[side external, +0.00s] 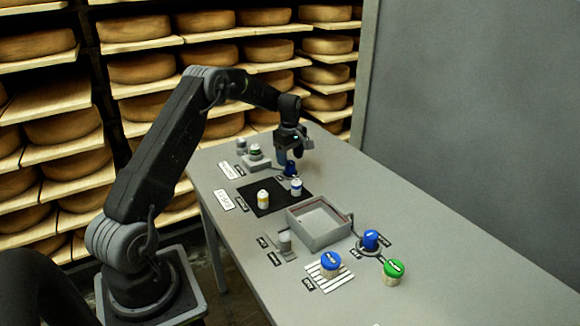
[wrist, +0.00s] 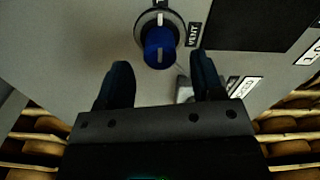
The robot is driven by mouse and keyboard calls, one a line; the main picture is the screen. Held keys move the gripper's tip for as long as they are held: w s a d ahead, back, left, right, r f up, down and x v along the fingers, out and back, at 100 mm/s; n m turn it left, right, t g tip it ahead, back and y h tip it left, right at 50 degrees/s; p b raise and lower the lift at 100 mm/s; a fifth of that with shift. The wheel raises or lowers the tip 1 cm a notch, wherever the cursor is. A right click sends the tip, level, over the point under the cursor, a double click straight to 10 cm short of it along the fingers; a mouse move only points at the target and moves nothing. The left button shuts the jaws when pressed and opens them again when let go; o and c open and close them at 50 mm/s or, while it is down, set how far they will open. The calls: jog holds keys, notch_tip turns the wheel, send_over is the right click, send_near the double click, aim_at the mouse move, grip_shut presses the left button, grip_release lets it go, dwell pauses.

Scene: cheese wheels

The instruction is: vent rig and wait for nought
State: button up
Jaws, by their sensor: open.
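The blue vent knob (wrist: 158,45) sits on a round grey base with a "VENT" label (wrist: 193,34) beside it. A white line on the knob and a white mark on the base look roughly in line. My gripper (wrist: 160,66) is open, with one dark finger on each side and the knob lying ahead between them; I cannot tell whether they touch. In the side external view, my gripper (side external: 292,153) hangs over the far part of the table, just above that knob (side external: 291,169). No readable gauge value shows.
A grey block (side external: 258,162) stands left of the knob. A black mat (side external: 275,201) carries a yellow-banded and a blue-banded vial. Nearer are a grey tray (side external: 302,232), another blue knob (side external: 371,240), a blue-topped jar (side external: 330,262) on a striped rack and a green-topped jar (side external: 393,272).

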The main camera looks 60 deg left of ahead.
aim_at(290, 162)
jog(key=shift+f, duration=2)
jog(key=shift+c, duration=0.2)
jog(key=c, duration=0.9)
